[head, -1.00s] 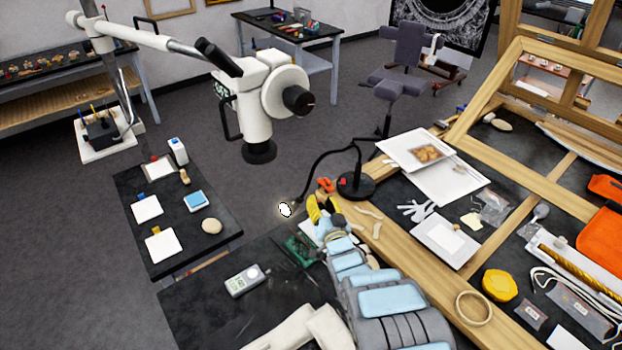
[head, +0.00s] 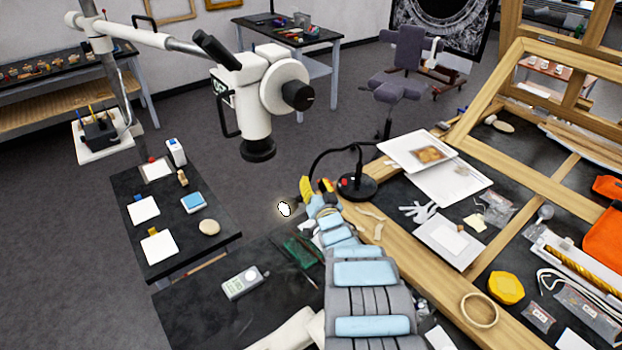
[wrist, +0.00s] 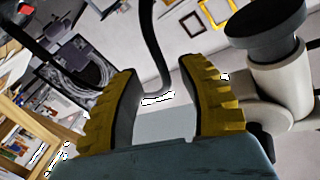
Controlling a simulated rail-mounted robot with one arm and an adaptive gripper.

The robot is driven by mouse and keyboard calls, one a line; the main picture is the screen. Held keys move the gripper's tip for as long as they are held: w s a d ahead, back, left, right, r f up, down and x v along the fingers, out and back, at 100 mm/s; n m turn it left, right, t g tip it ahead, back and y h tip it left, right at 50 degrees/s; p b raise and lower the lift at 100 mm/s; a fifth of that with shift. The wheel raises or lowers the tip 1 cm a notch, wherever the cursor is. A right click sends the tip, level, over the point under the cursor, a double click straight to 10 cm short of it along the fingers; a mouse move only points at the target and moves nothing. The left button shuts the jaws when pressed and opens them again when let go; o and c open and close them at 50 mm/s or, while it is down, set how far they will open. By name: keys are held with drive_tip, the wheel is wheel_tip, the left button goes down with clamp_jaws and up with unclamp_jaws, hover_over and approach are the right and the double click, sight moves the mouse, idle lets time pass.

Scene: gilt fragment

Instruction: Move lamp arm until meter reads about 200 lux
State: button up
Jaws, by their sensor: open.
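The lamp has a round black base (head: 357,188), a thin curved black neck (head: 322,158) and a small glowing head (head: 284,209) hanging at the left. The meter (head: 242,283) is a pale handheld device lying on the dark table, left of my arm; its reading is too small to make out. My gripper (head: 316,186) has yellow fingers and is open beside the lamp neck, between head and base. In the wrist view, the black neck (wrist: 162,55) shows between the open fingers (wrist: 158,72); I cannot tell whether it touches either finger.
A white microscope (head: 258,95) on a boom hangs behind the lamp. A green board (head: 300,251) lies below my gripper. A wooden frame (head: 395,262) runs along the right, with papers and tools around it. A side table (head: 190,245) stands left.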

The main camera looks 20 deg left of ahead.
sight(312, 175)
drive_tip(key=x, duration=0.3)
drive_tip(key=shift+s+a+b, duration=0.1)
drive_tip(key=shift+a+b, duration=0.05)
drive_tip(key=shift+b, duration=0.15)
drive_tip(key=shift+w+a+f, duration=0.1)
drive_tip(key=shift+w, duration=0.25)
drive_tip(key=shift+w, duration=0.15)
clamp_jaws()
